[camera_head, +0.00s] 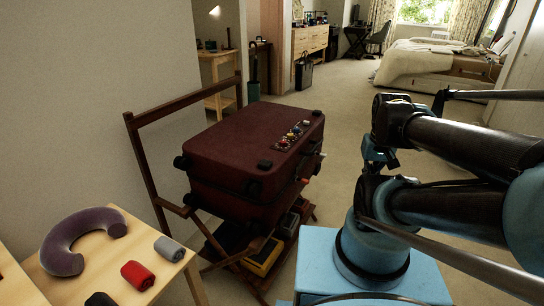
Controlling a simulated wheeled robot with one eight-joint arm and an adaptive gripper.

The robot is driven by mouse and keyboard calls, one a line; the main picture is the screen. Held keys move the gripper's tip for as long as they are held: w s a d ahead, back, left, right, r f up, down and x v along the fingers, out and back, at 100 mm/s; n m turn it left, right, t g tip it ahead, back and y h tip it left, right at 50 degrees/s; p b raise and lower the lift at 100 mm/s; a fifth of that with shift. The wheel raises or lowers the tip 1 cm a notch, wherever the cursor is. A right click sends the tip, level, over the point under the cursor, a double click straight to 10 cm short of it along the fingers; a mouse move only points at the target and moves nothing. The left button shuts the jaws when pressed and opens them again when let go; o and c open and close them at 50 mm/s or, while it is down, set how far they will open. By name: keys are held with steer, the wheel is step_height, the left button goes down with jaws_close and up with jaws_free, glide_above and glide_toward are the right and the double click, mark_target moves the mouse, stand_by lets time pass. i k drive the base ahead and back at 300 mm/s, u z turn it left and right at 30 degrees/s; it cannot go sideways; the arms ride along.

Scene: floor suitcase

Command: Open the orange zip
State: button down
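A dark red suitcase (240,150) lies closed on a wooden folding rack. Black bumpers cover its visible corners, and small coloured items sit in a row on its lid. A small orange-red tab (305,181) shows at its right side, near the seam; it may be the orange zip pull, but it is too small to be sure. A pale tab (322,156) shows farther back on the same side. My arm fills the right of the view, and I cannot make out my gripper there.
The wooden rack (140,160) has a lower shelf with a yellow-black case (263,257). A wooden table at the lower left holds a purple neck pillow (76,238), a red roll (138,275) and a grey roll (169,248). Carpet is clear behind the suitcase, toward the bed (435,62).

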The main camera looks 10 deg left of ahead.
mark_target(304, 181)
steer(key=u, duration=0.35)
steer(key=k, duration=1)
steer(key=z, duration=0.35)
